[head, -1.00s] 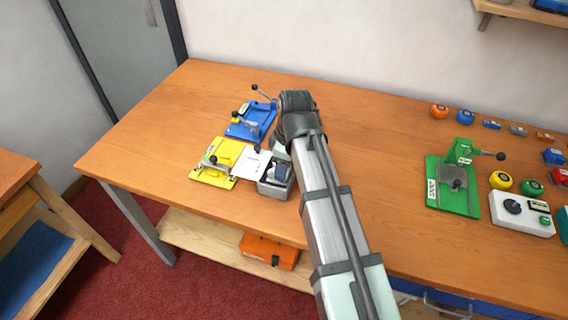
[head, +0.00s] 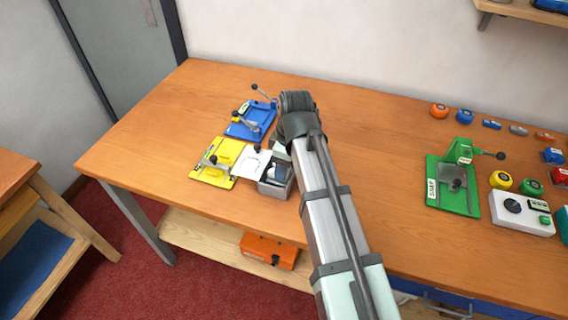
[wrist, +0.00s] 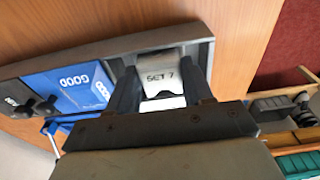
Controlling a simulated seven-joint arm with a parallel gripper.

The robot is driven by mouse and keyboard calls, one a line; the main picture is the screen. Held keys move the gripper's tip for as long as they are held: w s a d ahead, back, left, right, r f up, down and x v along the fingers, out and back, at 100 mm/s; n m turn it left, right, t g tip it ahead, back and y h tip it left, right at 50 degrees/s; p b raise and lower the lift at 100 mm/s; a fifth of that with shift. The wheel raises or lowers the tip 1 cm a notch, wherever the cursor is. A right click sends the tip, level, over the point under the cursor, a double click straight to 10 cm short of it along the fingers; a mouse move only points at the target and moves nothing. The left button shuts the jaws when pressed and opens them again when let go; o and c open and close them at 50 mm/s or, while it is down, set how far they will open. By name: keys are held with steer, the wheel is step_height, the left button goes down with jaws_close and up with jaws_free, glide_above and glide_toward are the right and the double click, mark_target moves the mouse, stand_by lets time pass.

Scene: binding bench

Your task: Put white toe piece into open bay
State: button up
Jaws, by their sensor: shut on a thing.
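In the wrist view, my gripper (wrist: 160,92) is closed on a white piece (wrist: 165,72) marked "SET 7", which I take to be the white toe piece. It shows between the two dark fingers, inside the end of a long grey frame. I cannot tell whether it touches the floor there. In the head view my arm's end hangs just behind the small grey box (head: 275,190), and the fingers are mostly hidden. The bay's inside cannot be seen clearly.
A blue block (wrist: 75,85) marked "GOOD" lies left of the fingers. A white plate (head: 249,165) stands beside the grey box. Yellow (head: 210,175) and blue (head: 243,132) fixtures stand left; a green fixture (head: 470,203) stands right. The bench's left end is clear.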

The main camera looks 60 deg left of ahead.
steer(key=shift+f, duration=0.55)
steer(key=o, duration=1)
steer(key=shift+o, duration=0.2)
steer(key=shift+r, duration=3.75)
steer(key=shift+r, duration=0.1)
steer(key=shift+r, duration=1.9)
